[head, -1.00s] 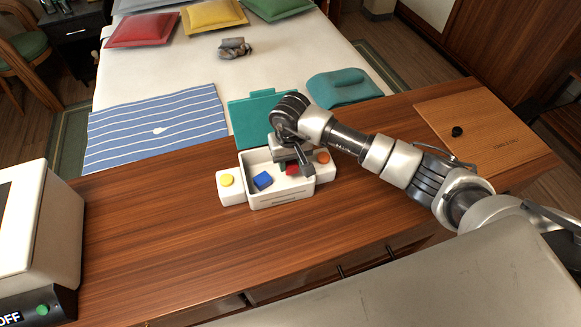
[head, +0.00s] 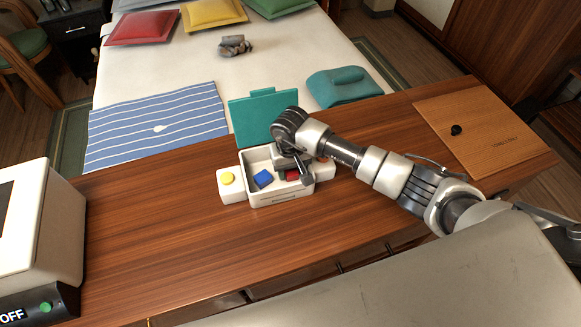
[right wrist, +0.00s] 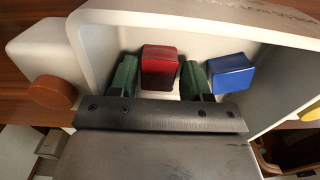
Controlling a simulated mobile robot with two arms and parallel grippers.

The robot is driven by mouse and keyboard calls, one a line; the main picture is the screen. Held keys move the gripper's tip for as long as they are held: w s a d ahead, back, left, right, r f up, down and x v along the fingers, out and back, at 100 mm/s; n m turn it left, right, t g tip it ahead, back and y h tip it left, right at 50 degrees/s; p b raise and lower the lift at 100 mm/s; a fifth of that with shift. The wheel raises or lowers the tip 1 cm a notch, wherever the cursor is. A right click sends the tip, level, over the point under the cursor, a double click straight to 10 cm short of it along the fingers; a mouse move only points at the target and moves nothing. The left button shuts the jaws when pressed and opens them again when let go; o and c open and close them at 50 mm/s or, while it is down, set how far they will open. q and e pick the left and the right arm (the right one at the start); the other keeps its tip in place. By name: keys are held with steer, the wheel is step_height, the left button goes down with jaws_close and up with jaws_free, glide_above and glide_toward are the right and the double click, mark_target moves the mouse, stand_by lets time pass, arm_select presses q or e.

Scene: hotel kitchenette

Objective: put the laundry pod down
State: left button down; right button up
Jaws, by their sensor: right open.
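A white open box (head: 282,196) with a raised teal lid (head: 262,118) stands on the wooden counter. Inside it are a blue pod (head: 263,178) on the left and a red pod (head: 292,175) on the right. My right gripper (head: 294,172) reaches down into the box over the red pod. In the right wrist view, my gripper (right wrist: 160,80) is open, its green-tipped fingers on either side of the red pod (right wrist: 159,66). The blue pod (right wrist: 231,74) lies just outside one finger. Whether the fingers touch the red pod is hard to tell. My left gripper is out of view.
White side blocks carry a yellow disc (head: 228,178) and an orange disc (right wrist: 52,94). A white appliance (head: 40,225) stands at the left. A wooden board (head: 480,135) lies at the right. The counter in front of the box is clear.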

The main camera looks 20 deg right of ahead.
mark_target(291, 170)
steer(key=shift+r, duration=0.1)
steer(key=shift+r, duration=0.2)
step_height(291, 170, up, 12)
steer(key=b, duration=0.2)
steer(key=shift+f, duration=0.15)
steer(key=shift+c, duration=0.5)
stand_by(0.5)
